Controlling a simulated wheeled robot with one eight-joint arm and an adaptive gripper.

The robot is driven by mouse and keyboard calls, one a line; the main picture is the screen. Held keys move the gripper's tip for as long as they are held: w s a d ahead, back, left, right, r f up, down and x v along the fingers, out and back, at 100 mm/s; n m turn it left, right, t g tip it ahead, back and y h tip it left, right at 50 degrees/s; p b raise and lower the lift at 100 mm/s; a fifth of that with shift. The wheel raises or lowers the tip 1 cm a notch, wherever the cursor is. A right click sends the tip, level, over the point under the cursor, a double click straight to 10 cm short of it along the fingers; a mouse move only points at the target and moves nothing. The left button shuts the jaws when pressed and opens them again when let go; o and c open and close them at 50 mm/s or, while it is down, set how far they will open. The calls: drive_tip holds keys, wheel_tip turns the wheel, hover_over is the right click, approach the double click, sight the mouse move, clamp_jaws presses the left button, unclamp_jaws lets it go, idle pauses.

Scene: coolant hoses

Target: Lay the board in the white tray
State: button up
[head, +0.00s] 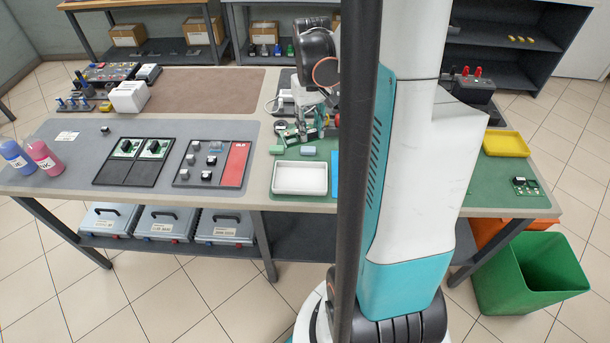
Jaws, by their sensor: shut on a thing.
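The white tray (300,178) lies empty near the front edge of the table, left of the dark post. My gripper (308,127) is behind the tray, above the green mat. It is shut on a small green piece that looks like a board, but the piece is small and partly hidden by the fingers. Another green board (525,187) with black parts lies at the right end of the table. Two green boards (127,148) (155,149) sit in black holders on the left.
Green and blue-grey blocks (293,150) lie between my gripper and the white tray. A panel with knobs and a red strip (212,164) is left of the tray. A yellow tray (506,144) is at the right. My column and a dark post hide the table's middle.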

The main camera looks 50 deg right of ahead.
sight(309, 179)
wheel_tip(309, 179, down, 18)
drive_tip(key=b, duration=0.6)
drive_tip(key=shift+w+f, duration=0.1)
drive_tip(key=shift+f, duration=0.05)
drive_tip(key=o, duration=1.1)
drive_tip(key=shift+c, duration=0.2)
wheel_tip(309, 179, up, 12)
drive_tip(key=p, duration=0.4)
